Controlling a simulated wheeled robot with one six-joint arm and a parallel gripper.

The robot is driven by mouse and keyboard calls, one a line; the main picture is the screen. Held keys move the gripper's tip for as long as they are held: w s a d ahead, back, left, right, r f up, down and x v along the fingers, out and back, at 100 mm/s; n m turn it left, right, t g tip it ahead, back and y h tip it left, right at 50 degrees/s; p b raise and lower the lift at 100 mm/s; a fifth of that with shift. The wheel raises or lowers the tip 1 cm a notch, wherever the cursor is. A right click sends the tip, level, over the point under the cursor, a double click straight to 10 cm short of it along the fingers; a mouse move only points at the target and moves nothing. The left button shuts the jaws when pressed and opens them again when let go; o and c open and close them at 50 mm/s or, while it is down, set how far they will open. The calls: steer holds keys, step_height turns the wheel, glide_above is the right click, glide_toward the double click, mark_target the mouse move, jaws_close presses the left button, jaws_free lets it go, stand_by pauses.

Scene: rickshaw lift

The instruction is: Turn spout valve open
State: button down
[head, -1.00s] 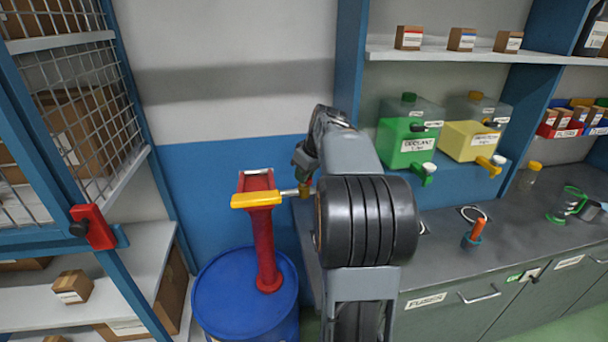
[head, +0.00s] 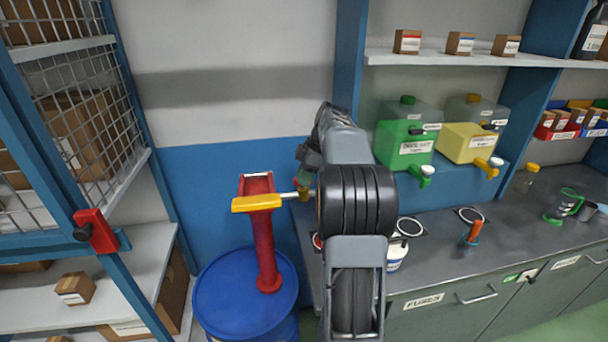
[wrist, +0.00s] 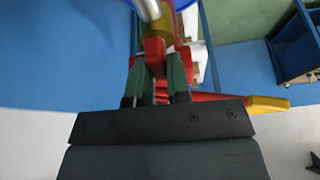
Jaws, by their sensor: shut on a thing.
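A red hand pump (head: 266,245) stands upright on a blue drum (head: 220,295), with a yellow handle (head: 255,203) across its top. A thin steel spout pipe (head: 288,196) runs right from it to a brass valve (head: 303,193). In the wrist view the brass valve (wrist: 165,25) is at the top, with its red lever (wrist: 153,50) between my fingers. My gripper (wrist: 156,62), with dark green fingers, is shut on this lever. In the head view my gripper (head: 306,170) is partly hidden by my arm. The valve's inner state cannot be seen.
A workbench (head: 450,255) on the right carries a white bottle (head: 397,255), rings and an orange-handled tool (head: 474,232). Green (head: 405,148) and yellow (head: 467,142) containers stand behind. A mesh cabinet (head: 85,120) with a red latch (head: 96,230) is at left.

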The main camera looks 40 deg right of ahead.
steer(key=shift+n+g, duration=0.3)
steer(key=shift+n, duration=0.3)
steer(key=c, duration=1.1)
jaws_free()
steer(key=p+v, duration=0.2)
steer(key=v, duration=1.2)
steer(key=shift+f, duration=0.1)
